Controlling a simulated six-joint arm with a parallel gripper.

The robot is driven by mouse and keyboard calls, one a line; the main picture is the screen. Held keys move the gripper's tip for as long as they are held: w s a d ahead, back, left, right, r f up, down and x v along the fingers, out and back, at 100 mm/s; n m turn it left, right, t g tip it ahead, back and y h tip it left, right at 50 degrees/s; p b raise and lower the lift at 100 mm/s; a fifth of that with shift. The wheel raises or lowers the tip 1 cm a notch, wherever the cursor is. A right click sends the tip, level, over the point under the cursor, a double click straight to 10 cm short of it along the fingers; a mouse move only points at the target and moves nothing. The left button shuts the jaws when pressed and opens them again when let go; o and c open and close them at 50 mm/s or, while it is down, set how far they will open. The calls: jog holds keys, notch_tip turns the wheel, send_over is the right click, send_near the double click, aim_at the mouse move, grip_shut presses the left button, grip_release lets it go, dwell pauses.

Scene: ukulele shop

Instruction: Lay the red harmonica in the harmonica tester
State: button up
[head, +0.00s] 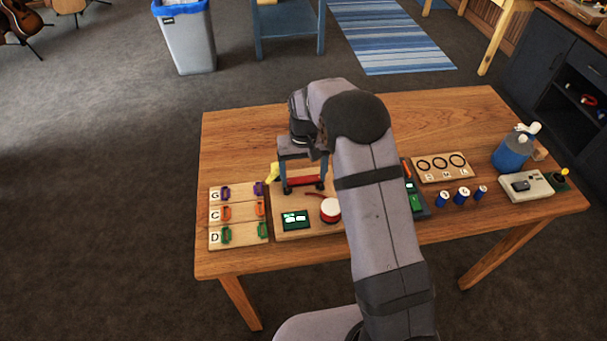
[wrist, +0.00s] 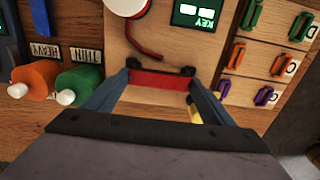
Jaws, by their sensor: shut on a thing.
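The red harmonica (head: 304,181) is between the two fingers of my gripper (head: 303,186), which is shut on it. In the wrist view the harmonica (wrist: 160,80) spans the gap between the fingertips (wrist: 160,84). The harmonica tester seems to be the wooden board (head: 287,234) with a lit KEY display (head: 295,219) and a round red-and-white piece (head: 330,209) with a red cable. The harmonica is over this board. Small black parts show at its two ends; I cannot tell whether it touches them or rests on the board. My arm hides the board's right side.
Left of the board, a wooden rack (head: 237,217) holds purple, orange and green pieces. A yellow object (head: 273,172) is close to my gripper. On the right are blue cylinders (head: 461,196), a board with rings (head: 440,167) and a blue bottle (head: 512,151). The table's far left is clear.

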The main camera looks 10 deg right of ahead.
jog(key=shift+f, duration=0.4)
jog(key=o, duration=1.1)
jog(key=shift+o, duration=0.2)
jog(key=shift+r, duration=0.1)
notch_tip(320, 180, up, 7)
jog(key=b, duration=0.2)
jog(key=shift+b, duration=0.4)
jog(key=shift+s+d+r, duration=0.15)
jog(key=shift+s+r, duration=0.05)
jog(key=shift+s, duration=0.25)
jog(key=s+d+f, duration=0.1)
jog(key=s+d, duration=0.1)
jog(key=s, duration=1.1)
jog(key=s+d, duration=0.2)
jog(key=s, duration=1.1)
jog(key=shift+s+f, duration=0.3)
jog(key=shift+f, duration=0.05)
